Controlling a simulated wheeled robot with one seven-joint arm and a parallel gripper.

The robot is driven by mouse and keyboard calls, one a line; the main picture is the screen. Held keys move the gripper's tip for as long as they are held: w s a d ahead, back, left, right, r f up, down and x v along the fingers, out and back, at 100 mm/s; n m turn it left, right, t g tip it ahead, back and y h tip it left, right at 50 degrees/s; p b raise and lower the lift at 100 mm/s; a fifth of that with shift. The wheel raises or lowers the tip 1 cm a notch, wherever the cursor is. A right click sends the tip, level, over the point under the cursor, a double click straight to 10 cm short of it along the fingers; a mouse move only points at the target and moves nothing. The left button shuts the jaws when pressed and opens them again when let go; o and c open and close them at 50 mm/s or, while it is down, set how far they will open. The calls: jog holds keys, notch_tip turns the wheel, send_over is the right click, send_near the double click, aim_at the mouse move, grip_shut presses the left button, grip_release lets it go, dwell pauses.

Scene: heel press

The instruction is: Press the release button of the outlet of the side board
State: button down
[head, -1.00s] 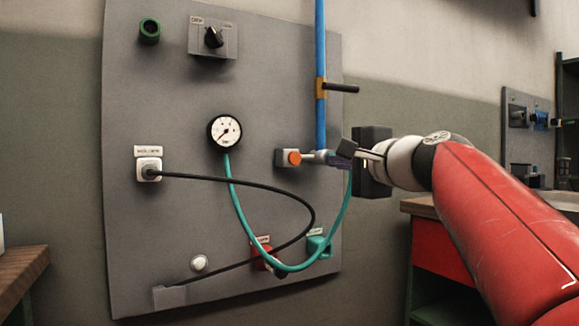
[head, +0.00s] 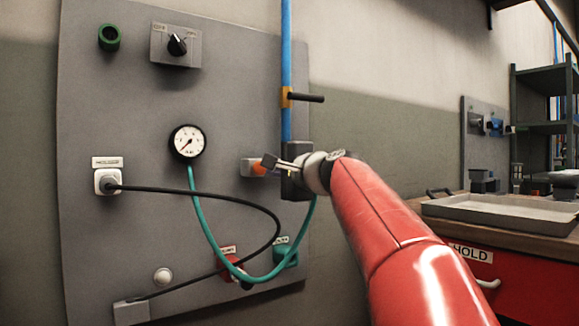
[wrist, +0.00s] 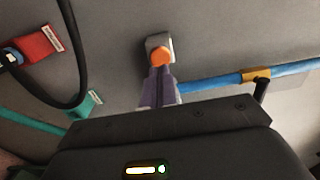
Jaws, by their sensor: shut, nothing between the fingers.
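The grey outlet block (head: 246,167) with its round orange button (head: 258,170) is on the large grey board (head: 130,240), left of the blue pipe. The wrist view shows the block (wrist: 153,41) and the orange button (wrist: 160,57) straight ahead of the fingers. My gripper (head: 268,162) is shut and empty. In the head view its tips partly cover the button. In the wrist view the fingertips (wrist: 160,70) overlap the button's lower edge. I cannot tell whether they touch it. The outlet's fitting is hidden behind my gripper.
A blue pipe (head: 286,60) with a black lever (head: 308,98) runs above my gripper. A teal hose (head: 205,232) and a black cable (head: 215,198) loop below. A gauge (head: 187,141) is left of the outlet. A workbench with a tray (head: 500,212) stands right.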

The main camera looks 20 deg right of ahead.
aim_at(261, 168)
jog(key=shift+p+x, duration=0.3)
jog(key=shift+x, duration=1.45)
